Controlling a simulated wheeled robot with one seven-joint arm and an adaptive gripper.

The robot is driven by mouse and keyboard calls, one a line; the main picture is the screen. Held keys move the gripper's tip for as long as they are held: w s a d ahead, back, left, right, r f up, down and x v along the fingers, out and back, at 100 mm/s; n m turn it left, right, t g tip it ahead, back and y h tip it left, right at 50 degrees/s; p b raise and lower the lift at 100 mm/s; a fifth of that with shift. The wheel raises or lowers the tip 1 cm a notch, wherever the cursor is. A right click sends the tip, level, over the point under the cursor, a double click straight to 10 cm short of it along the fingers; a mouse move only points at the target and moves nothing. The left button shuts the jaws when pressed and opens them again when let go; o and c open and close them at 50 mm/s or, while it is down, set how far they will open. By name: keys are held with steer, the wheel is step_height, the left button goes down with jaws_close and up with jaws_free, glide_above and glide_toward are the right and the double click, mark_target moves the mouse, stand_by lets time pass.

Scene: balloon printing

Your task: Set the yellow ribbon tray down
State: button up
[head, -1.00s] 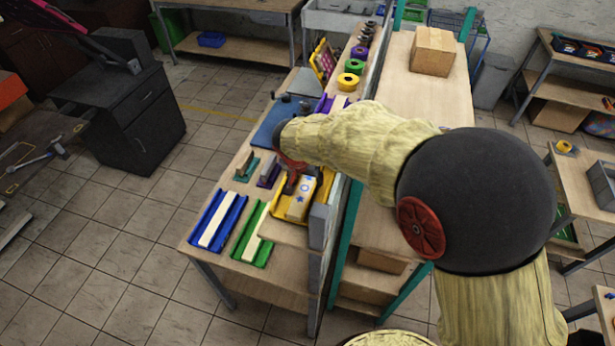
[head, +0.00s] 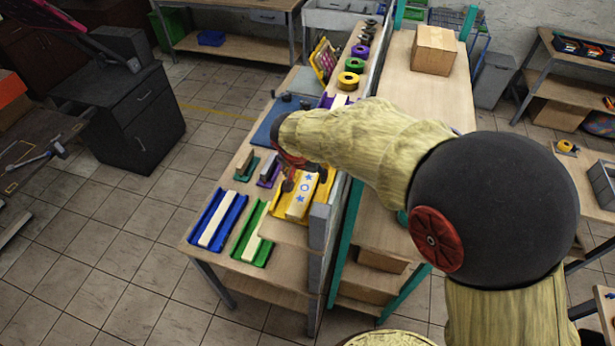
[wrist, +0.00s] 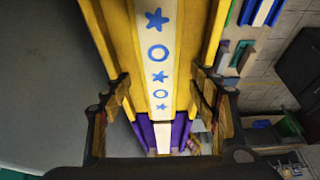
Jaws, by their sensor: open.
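The yellow ribbon tray (head: 282,212) rests on the wooden workbench at its right side, holding a white ribbon (head: 303,194) with blue stars and rings. In the wrist view the yellow tray (wrist: 112,32) runs up from between the fingers, ribbon face up. My gripper (head: 292,175) is just above the tray's far part in the head view. In the wrist view my gripper (wrist: 160,100) is open, with one finger on each side of the tray. I cannot tell whether the fingertips still touch its walls.
Blue (head: 236,208) and green (head: 240,245) trays lie left of the yellow one. A purple tray (wrist: 181,125) lies beyond it. A grey upright panel (head: 319,226) stands close on the right. Small stamps and a blue mat (head: 268,132) lie farther back.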

steer(key=b+v, duration=0.1)
steer(key=v, duration=0.9)
steer(key=shift+s+r, duration=0.1)
